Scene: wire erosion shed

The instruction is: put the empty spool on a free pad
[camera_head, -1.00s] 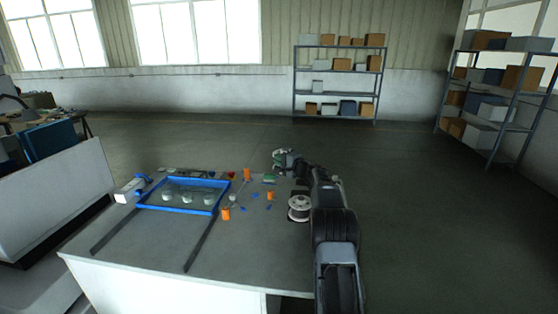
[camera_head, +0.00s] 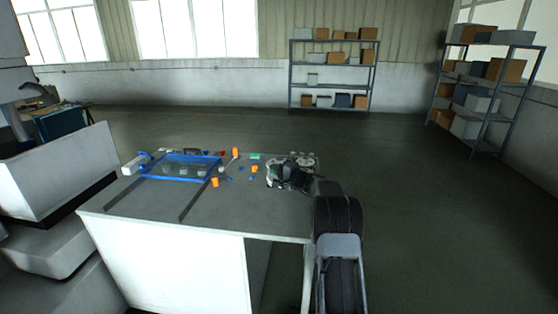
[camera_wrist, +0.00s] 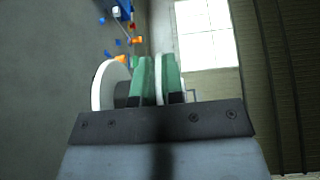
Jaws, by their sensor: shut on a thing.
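My gripper (camera_head: 280,176) is low over or above the right part of the grey table (camera_head: 230,212); its exact height cannot be told. In the wrist view my gripper (camera_wrist: 159,82) has its two green fingers shut on one thin pale flange of a spool (camera_wrist: 108,85). The spool's other white flange stands left of the fingers, with a dark core between. Small pale round things (camera_head: 304,158), perhaps spools, sit behind the gripper at the table's far right. No pad can be made out; my gripper and arm hide part of the table's right side.
A blue-framed tray (camera_head: 178,180) lies on the table's left half. Orange pieces (camera_head: 215,182) and small blue bits lie between it and my gripper. The table's front middle is mostly bare. Shelves (camera_head: 333,75) stand far back.

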